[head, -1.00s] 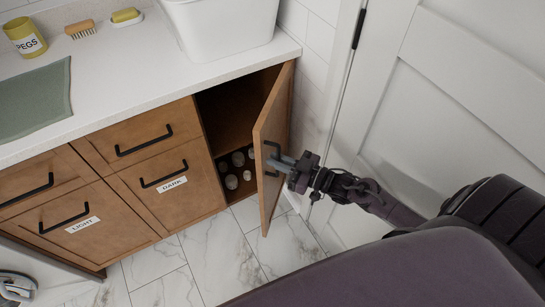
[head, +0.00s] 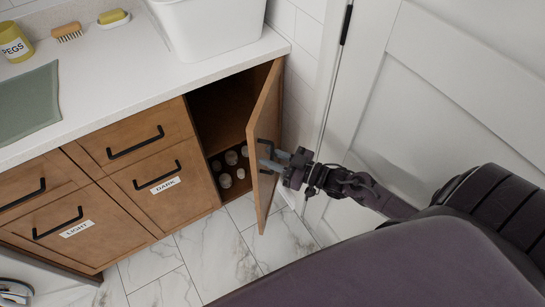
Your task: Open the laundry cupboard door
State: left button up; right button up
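The laundry cupboard door (head: 267,125) is a wooden panel at the right end of the counter unit. It stands wide open, swung out toward me, and the dark inside of the cupboard (head: 222,112) shows. A black handle (head: 264,146) is on the door's outer face, partly hidden by my fingers. My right gripper (head: 270,158) is at this handle, with its two grey fingers spread apart and a gap between them. Whether the fingers touch the handle or the door is hard to tell. My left gripper is not in view.
Several pale round items (head: 226,180) stand in the cupboard's bottom. Drawers marked DARK (head: 150,185) and LIGHT (head: 60,236) are shut. A white tub (head: 210,28) stands on the counter (head: 115,75). A white panelled door (head: 450,110) is close on the right. The marble floor (head: 215,255) is clear in front.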

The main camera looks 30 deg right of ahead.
notch_tip(320, 180, up, 20)
jog(key=p, duration=1.8)
jog(key=shift+f+p, duration=0.15)
jog(key=shift+p, duration=0.25)
